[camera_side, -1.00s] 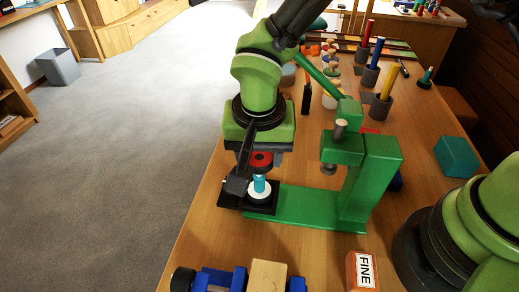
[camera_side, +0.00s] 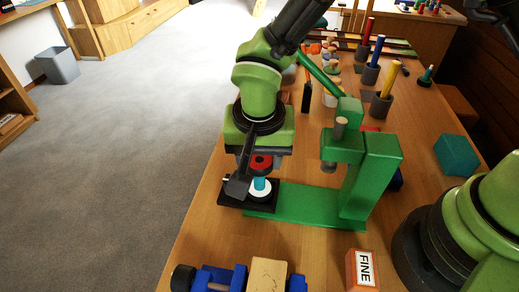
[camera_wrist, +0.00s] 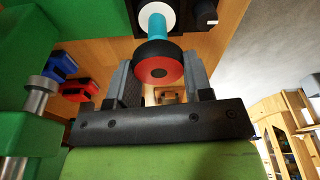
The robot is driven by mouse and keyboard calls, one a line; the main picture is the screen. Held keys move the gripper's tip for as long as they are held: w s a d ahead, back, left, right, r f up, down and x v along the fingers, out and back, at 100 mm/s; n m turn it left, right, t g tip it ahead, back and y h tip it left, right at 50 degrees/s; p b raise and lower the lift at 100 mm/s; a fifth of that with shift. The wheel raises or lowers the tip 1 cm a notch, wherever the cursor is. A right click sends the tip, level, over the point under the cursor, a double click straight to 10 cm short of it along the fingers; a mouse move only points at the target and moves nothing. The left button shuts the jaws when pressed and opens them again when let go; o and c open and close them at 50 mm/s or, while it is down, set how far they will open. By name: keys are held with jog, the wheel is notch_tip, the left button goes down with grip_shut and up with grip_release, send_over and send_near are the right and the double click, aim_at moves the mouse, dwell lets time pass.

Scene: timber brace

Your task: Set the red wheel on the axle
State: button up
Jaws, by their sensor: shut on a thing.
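The red wheel (camera_side: 261,162), with a black tyre, is held between the fingers of my gripper (camera_wrist: 158,74). The light-blue axle (camera_side: 259,184) stands upright on a white disc (camera_side: 260,195), over the black plate at the foot of a green press (camera_side: 300,206). The wheel is right above or at the axle's top end, roughly in line with it. I cannot tell whether the axle has entered the hole. The far finger is hidden in the side view.
The press's green upright (camera_side: 368,180) and its grey plunger (camera_side: 329,168) stand close to the right of my gripper. A blue toy vehicle (camera_side: 218,279) and a FINE block (camera_side: 362,270) lie at the front. Colored pegs in grey holders (camera_side: 382,105) stand at the back right.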

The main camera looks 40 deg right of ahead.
aim_at(260, 165)
jog(key=shift+f, duration=0.75)
jog(key=o, duration=1)
jog(key=shift+o, duration=0.2)
jog(key=r, duration=0.3)
jog(key=s+r, duration=0.1)
jog(key=r, duration=0.2)
jog(key=a+r, duration=0.1)
jog(key=r, duration=0.2)
jog(key=shift+s+r, duration=0.2)
jog(key=shift+r, duration=0.2)
